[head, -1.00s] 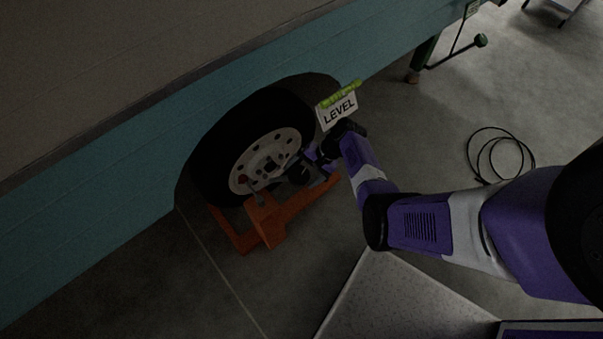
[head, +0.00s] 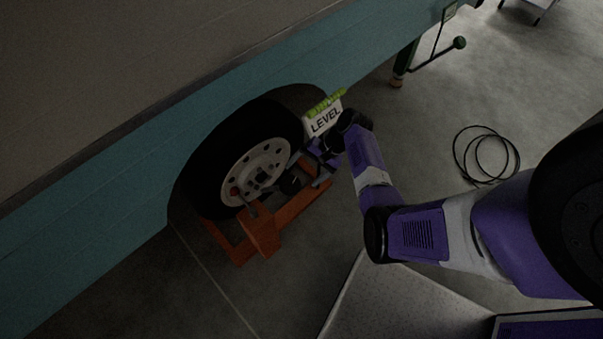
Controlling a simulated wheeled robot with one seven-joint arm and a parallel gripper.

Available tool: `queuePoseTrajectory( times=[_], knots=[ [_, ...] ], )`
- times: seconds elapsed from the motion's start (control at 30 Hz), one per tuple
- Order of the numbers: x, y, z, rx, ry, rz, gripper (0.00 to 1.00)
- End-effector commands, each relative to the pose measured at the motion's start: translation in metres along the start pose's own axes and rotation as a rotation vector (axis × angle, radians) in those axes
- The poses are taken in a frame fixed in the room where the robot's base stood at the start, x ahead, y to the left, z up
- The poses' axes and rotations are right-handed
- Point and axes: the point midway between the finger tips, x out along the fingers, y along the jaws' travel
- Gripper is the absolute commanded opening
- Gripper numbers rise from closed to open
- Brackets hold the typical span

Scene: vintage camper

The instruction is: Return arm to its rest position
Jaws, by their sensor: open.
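My arm (head: 415,228) reaches in from the right of the head view, bent at the elbow. My gripper (head: 292,172) is at its far end, in front of the lower right of the camper's wheel (head: 257,170). It is open, and I see nothing held in it. The fingertips are small and dark against the wheel, so I cannot tell whether they touch anything. An orange wheel clamp (head: 262,236) sits at the bottom of the wheel, just below and beside my gripper.
The teal camper side (head: 95,215) fills the left. A "LEVEL" sign (head: 325,120) with a green level hangs beside the wheel arch. A green stabilizer jack (head: 408,62) stands at the top. A coiled black cable (head: 487,155) lies on the right floor. Floor between them is clear.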

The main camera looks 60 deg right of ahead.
Motion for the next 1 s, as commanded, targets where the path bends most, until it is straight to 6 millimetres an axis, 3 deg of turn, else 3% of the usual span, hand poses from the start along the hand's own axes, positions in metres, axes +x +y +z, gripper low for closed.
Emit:
queuePoseTrajectory(
  times=[0.57,0.67,0.83,0.9,1.0],
  knots=[
    [0.000,-0.001,-0.004,-0.011,0.015,-0.005,0.87],
    [-0.002,-0.006,-0.021,-0.034,0.087,-0.018,0.87],
    [-0.036,-0.028,-0.076,-0.139,0.351,-0.042,0.87],
    [-0.051,-0.028,-0.089,-0.202,0.471,-0.033,0.87],
    [-0.070,-0.026,-0.095,-0.312,0.632,-0.011,0.87]
  ],
)
